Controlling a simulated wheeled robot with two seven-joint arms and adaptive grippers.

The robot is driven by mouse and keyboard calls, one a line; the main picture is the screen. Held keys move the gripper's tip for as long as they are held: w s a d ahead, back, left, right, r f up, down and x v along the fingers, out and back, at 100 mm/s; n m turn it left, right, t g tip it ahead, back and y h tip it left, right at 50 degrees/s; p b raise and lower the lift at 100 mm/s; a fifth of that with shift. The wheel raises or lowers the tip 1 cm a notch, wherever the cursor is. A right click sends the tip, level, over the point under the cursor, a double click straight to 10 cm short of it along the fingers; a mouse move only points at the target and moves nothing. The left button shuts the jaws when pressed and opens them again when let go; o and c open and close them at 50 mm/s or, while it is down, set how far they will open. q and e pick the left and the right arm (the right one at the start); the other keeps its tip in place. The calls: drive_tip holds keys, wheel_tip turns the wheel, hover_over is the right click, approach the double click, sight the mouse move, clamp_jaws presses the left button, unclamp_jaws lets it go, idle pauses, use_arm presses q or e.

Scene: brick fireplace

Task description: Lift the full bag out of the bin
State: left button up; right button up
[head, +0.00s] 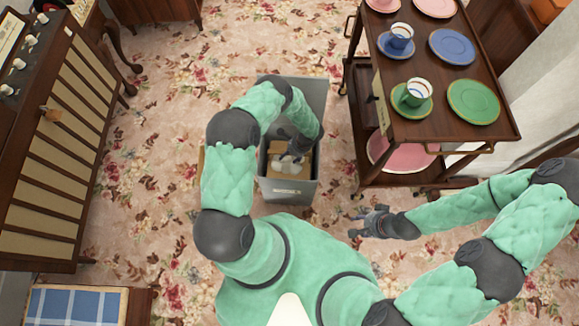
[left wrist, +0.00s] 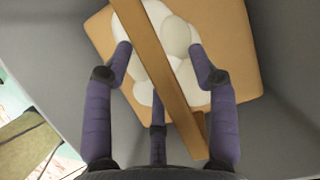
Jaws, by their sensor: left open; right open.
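A grey bin (head: 288,189) stands on the carpet near the middle of the head view. Inside it is a tan bag (head: 304,166), filled with white rounded lumps. In the left wrist view the bag (left wrist: 238,58) shows a brown strap (left wrist: 165,75) running across its top, over the white lumps (left wrist: 176,36). My left gripper (head: 292,158) reaches down into the bin above the bag. Its fingers (left wrist: 160,58) are open, with the strap between them; I cannot tell whether they touch it. My right gripper (head: 370,222) is open and empty, right of the bin and apart from it.
A wooden trolley (head: 440,127) with cups and plates stands right of the bin. A wooden cabinet (head: 60,140) stands at the left. Floral carpet (head: 170,120) lies free between the cabinet and the bin. My left arm hides part of the bin.

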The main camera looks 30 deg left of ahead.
use_arm(q)
drive_tip(key=shift+f, duration=0.2)
idle(0.3)
clamp_jaws()
